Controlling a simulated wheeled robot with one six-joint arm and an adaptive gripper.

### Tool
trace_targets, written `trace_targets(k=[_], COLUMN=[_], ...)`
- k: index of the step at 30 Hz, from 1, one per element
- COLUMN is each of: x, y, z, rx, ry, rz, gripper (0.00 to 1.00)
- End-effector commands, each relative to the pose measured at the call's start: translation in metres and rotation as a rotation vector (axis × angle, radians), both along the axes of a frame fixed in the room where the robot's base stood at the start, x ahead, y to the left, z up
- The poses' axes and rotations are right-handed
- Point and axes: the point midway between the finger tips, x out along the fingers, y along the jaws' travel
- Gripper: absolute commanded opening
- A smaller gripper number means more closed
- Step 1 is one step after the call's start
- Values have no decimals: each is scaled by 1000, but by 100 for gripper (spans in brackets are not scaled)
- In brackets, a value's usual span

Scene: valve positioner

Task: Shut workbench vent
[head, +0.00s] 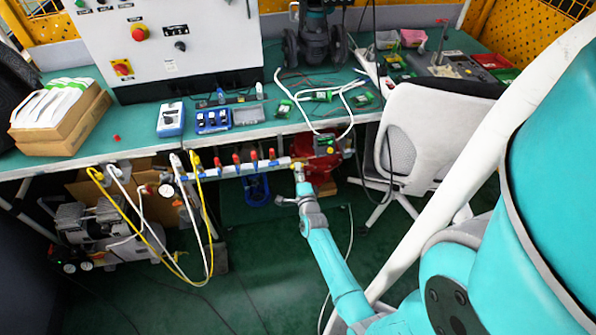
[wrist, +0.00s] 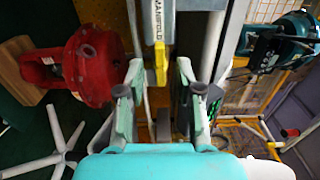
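A pale manifold pipe (head: 226,173) runs along the workbench's front edge and carries several red-handled valves (head: 236,158). The end of the manifold, with a printed label (wrist: 157,22), is at the top of the wrist view. A yellow vent handle (wrist: 160,63) hangs below it there. My gripper (wrist: 157,78) is open, with the yellow handle in the gap between its two fingers; I see room on both sides of it. In the head view my gripper (head: 299,178) is at the manifold's right end and hides most of the handle.
A red actuator (wrist: 80,68) is close to the left of my gripper in the wrist view. A white chair (head: 425,130) stands right of my arm. Yellow and white hoses (head: 150,232) hang at the left, by a compressor (head: 85,230). The workbench (head: 275,130) lies behind.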

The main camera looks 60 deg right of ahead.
Motion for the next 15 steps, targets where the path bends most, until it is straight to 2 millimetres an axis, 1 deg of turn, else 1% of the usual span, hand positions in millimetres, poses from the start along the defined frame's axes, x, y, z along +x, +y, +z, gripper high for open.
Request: trace_targets(k=[4,12,14,15], x=[4,4,4,4], y=[-5,-6,-6,-6], z=[0,0,0,0], rx=[1,1,0,0], ry=[1,1,0,0], rz=[0,0,0,0], gripper=[35,35,20,10])
